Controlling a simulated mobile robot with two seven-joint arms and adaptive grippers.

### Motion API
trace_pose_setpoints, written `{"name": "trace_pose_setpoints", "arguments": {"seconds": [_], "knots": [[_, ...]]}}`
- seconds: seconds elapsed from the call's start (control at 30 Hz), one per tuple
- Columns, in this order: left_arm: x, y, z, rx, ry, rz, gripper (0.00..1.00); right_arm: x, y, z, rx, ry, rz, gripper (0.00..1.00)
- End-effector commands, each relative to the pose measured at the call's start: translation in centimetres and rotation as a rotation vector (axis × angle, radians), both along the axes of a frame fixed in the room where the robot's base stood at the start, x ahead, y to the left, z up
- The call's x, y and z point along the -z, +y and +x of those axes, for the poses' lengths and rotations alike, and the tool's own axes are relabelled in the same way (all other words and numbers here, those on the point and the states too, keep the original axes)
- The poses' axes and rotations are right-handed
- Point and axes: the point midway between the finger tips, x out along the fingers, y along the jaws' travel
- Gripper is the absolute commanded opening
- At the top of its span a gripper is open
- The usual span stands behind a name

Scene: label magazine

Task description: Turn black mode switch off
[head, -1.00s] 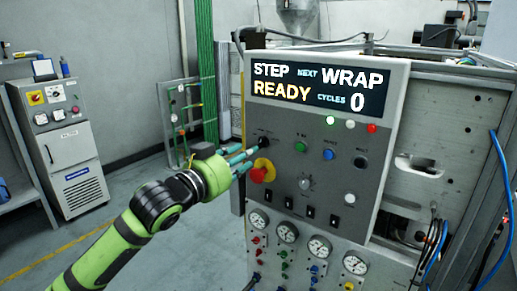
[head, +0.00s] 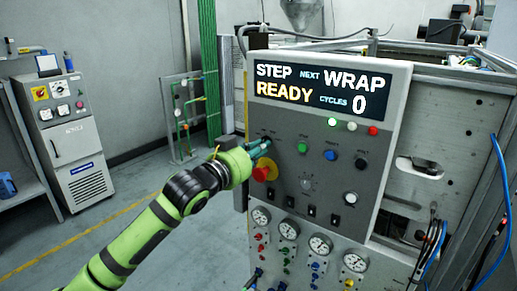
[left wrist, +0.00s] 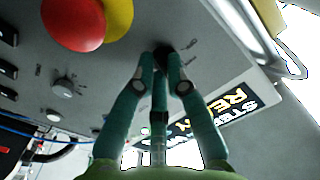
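The black mode switch (left wrist: 165,51) is a small dark knob on the grey control panel (head: 330,226). In the left wrist view it sits at the fingertips, partly covered by them. In the head view the gripper hides most of it. My left gripper (head: 262,147) reaches the panel's upper left, and its green fingers (left wrist: 160,68) converge at the knob from in front. A narrow gap shows between the fingertips. I cannot tell whether they grip the knob or only stand around it. The switch's position is not readable. My right gripper is not in view.
A red emergency button (head: 263,173) on a yellow base sits just below the gripper; it is large in the left wrist view (left wrist: 72,22). A grey selector knob (head: 307,184) and coloured buttons lie to the right. The display (head: 320,89) reads STEP, READY, NEXT WRAP, CYCLES 0.

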Motion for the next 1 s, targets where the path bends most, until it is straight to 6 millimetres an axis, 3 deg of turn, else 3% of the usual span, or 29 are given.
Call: {"name": "trace_pose_setpoints", "arguments": {"seconds": [0.37, 1.0], "knots": [[-0.1, -0.1, 0.0, 0.001, 0.052, -0.070, 0.00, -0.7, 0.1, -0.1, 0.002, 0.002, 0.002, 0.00], [-0.5, -0.3, -0.2, 0.000, 0.382, -0.525, 0.00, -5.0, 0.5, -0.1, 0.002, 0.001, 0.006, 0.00]]}}
